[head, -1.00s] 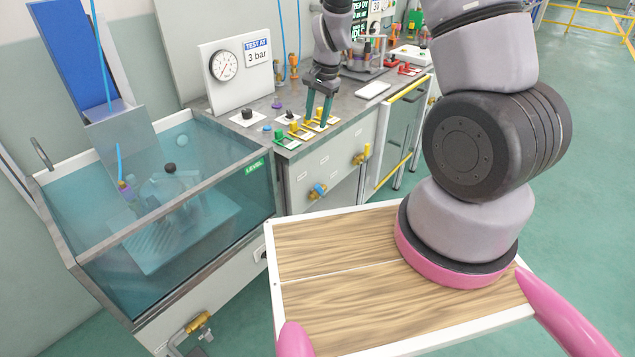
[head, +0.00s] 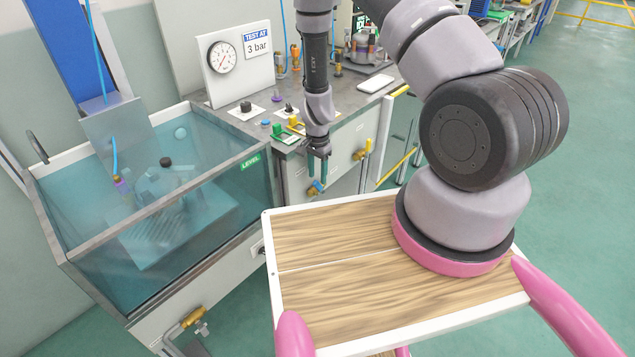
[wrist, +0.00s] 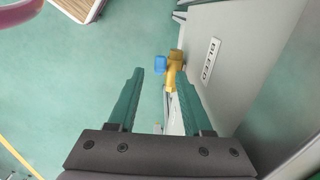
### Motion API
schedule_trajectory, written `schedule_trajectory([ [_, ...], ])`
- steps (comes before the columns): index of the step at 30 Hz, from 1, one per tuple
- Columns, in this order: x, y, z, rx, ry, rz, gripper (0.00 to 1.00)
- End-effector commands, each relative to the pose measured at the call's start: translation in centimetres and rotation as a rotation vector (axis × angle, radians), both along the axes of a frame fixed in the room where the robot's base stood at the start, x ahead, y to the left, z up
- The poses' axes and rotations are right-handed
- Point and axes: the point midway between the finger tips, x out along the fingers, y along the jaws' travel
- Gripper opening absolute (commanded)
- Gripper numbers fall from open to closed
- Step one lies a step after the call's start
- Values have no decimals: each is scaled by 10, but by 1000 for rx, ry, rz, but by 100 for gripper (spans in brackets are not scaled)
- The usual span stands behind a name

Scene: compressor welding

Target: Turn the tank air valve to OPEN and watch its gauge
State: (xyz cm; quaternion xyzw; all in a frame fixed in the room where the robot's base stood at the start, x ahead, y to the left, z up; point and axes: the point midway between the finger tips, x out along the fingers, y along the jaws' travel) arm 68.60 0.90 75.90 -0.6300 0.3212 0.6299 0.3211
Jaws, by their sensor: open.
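My gripper (head: 318,176) is open and points down in front of the bench's front panel. In the wrist view its two green fingers (wrist: 160,80) are apart with nothing held. A brass valve (wrist: 173,72) with a blue handle (wrist: 160,64) shows by the fingertips, beside a label reading BLEED (wrist: 211,60). In the head view the blue-handled valve (head: 315,188) is just below the fingers; touching cannot be told. A yellow-handled valve (head: 364,150) is to its right. I cannot read which is the tank air valve. The round gauge (head: 222,55) has a red needle.
A sign by the gauge reads TEST AT 3 bar (head: 257,40). The water tank (head: 160,250) stands at left, with another brass valve (head: 193,318) below it. Coloured fittings lie on the bench top (head: 340,97). The green floor (head: 560,150) is open at right.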

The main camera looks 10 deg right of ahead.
Motion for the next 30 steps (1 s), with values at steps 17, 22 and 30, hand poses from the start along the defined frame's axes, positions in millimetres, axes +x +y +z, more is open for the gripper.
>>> schedule_trajectory([
  [17, 0, 0, -37, 0, 0, 0, 50],
  [22, 0, 0, -37, 0, 0, 0, 0],
  [30, 0, 0, -37, 0, 0, 0, 0],
])
